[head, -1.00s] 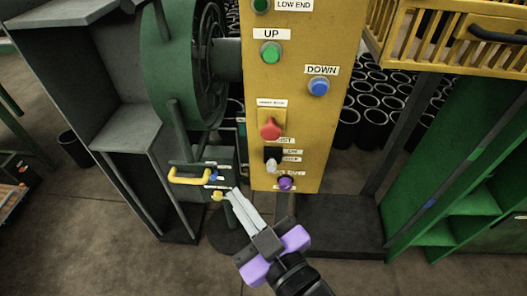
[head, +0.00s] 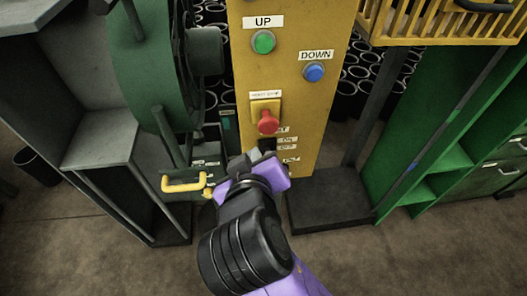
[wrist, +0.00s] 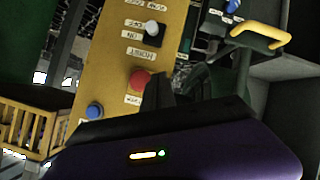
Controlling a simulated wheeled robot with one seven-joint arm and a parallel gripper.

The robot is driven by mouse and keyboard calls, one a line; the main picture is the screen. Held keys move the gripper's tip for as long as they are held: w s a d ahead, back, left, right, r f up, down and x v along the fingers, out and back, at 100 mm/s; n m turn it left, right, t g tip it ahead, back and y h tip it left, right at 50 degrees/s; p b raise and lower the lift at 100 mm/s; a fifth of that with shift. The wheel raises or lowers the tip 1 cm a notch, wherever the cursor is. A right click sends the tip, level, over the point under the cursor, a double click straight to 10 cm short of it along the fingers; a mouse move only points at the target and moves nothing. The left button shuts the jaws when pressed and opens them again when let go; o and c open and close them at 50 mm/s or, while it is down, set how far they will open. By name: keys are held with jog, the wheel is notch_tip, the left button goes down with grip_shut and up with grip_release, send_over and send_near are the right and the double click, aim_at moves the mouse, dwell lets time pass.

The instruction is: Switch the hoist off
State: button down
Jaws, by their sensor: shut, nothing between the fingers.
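The hoist switch is a pale lever (wrist: 152,27) on a black plate on the yellow panel, seen upside down in the wrist view. ON and OFF labels stand beside it, with the HOIST label closer to the red button. The lever tip lies level with the OFF label, but its exact tilt is hard to tell. In the head view my gripper covers the lever; part of the black plate (head: 267,144) shows. My gripper (head: 260,155) is shut and empty, low in front of the panel. In the wrist view its dark fingers (wrist: 170,88) lie apart from the lever, by the red button.
A red button (head: 268,122) sticks out above the switch. Green UP (head: 263,42) and blue DOWN (head: 314,71) buttons are higher. A yellow handle (head: 184,182) is on the green box at left. A yellow basket (head: 450,30) hangs at right.

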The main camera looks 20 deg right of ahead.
jog(key=shift+s+f, duration=0.1)
jog(key=shift+f, duration=0.05)
jog(key=w+d+f+p, duration=0.1)
jog(key=w+d+f, duration=0.4)
jog(key=f, duration=0.3)
jog(key=shift+w+f, duration=0.25)
jog(key=shift+w, duration=0.3)
jog(key=shift+f, duration=0.1)
dwell(0.3)
